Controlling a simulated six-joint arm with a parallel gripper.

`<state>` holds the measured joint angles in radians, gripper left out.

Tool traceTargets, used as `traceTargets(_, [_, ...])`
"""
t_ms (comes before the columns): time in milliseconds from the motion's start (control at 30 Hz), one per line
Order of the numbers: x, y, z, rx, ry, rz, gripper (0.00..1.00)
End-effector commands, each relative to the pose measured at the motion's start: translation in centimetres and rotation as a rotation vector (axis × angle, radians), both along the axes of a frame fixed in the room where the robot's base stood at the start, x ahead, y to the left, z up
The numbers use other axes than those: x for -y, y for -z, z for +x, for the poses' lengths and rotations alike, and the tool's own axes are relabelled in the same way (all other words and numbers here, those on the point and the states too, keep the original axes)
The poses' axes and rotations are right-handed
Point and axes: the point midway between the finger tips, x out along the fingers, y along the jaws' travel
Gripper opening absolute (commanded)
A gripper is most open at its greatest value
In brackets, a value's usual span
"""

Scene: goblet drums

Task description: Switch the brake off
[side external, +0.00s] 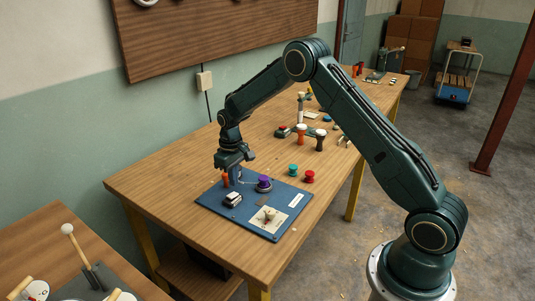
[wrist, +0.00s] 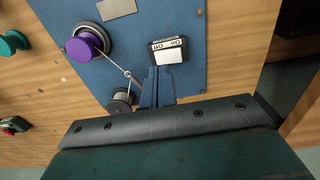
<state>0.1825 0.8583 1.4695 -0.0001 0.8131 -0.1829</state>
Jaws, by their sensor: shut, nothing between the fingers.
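The blue board (side external: 245,216) lies on the wooden table, and it fills the middle of the wrist view (wrist: 195,65). On it is a small black-and-white rocker switch (side external: 233,199) with upside-down lettering on its white face, seen close up in the wrist view (wrist: 167,49). I cannot tell surely which side is pressed. My gripper (side external: 234,181) points down over the board, just behind the switch. Its blue fingers (wrist: 157,79) are together and empty, with tips close to the switch's near edge; whether they touch is unclear.
A purple spool (wrist: 87,42) on the board is joined by a thin link to a grey spool (wrist: 121,101) beside my fingers. A pale card (side external: 268,219) lies on the board's front. Teal (side external: 293,170) and red (side external: 309,176) spools stand on the table beyond it.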

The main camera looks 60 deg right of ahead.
Motion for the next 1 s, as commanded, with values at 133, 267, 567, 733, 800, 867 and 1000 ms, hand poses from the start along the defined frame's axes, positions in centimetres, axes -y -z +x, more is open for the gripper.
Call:
traceTargets(133, [0.0,-0.9,0.0,0.0,0.0,0.0,0.0])
traceTargets(267, [0.0,-1.6,0.0,0.001,0.0,0.0,0.0])
traceTargets(567, [0.0,-3.3,0.0,0.001,0.0,0.0,0.0])
traceTargets(733, [0.0,-3.7,0.0,0.0,0.0,0.0,0.0])
traceTargets(800, [0.0,-3.7,0.0,-0.001,0.0,0.0,0.0])
traceTargets(867, [0.0,-3.7,0.0,-0.001,0.0,0.0,0.0])
traceTargets(1000, [0.0,-3.7,0.0,0.0,0.0,0.0,0.0])
